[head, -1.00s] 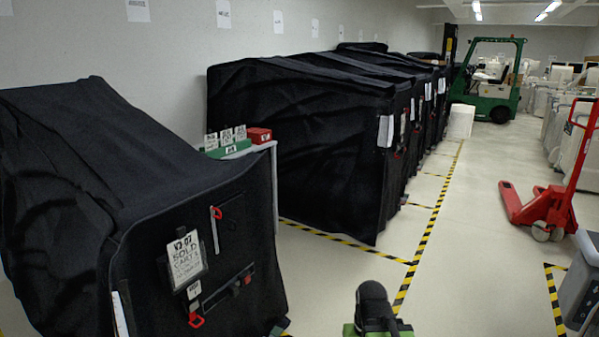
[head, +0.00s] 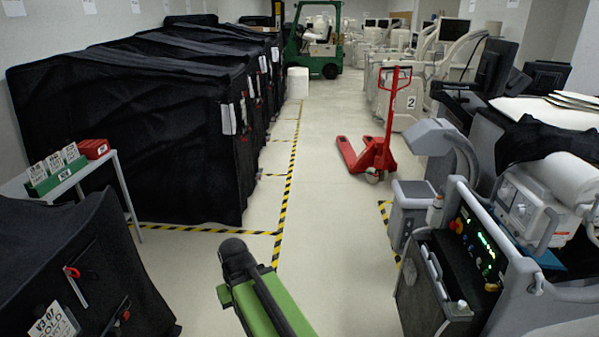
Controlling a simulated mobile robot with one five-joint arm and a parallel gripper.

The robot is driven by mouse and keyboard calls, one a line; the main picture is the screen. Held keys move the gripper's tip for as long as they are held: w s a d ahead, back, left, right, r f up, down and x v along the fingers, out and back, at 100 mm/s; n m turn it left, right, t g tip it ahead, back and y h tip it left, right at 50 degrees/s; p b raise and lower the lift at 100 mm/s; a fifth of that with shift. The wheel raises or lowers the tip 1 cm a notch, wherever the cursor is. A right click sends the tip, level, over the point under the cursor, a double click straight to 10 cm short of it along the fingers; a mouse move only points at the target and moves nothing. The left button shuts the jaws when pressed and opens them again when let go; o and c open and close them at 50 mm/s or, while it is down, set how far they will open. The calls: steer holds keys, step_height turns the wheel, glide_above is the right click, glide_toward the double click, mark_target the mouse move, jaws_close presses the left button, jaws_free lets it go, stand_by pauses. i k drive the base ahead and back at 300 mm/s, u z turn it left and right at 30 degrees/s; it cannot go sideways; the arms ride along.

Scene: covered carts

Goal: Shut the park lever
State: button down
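The nearest black-covered cart (head: 85,245) stands at the lower left, cut off by the frame. Its front bears a white tag (head: 52,322) reading "SOLD", a red loop (head: 72,271) near a slim upright strip, and a dark slot with a red part (head: 122,314). I cannot tell whether any of these is the park lever. Part of my green and black arm shows at the bottom centre, to the right of this cart and apart from it. No gripper fingers show.
A small table (head: 128,190) with a green card box (head: 57,174) and red box (head: 93,149) stands behind the cart. More covered carts (head: 130,130) line the left. A red pallet jack (head: 375,155) and machine with lit panel (head: 480,240) stand right. The central aisle is clear.

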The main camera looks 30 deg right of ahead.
mark_target(540, 278)
steer(key=z, duration=1.65)
steer(key=k, duration=0.9)
steer(key=i, duration=0.9)
steer(key=z, duration=0.1)
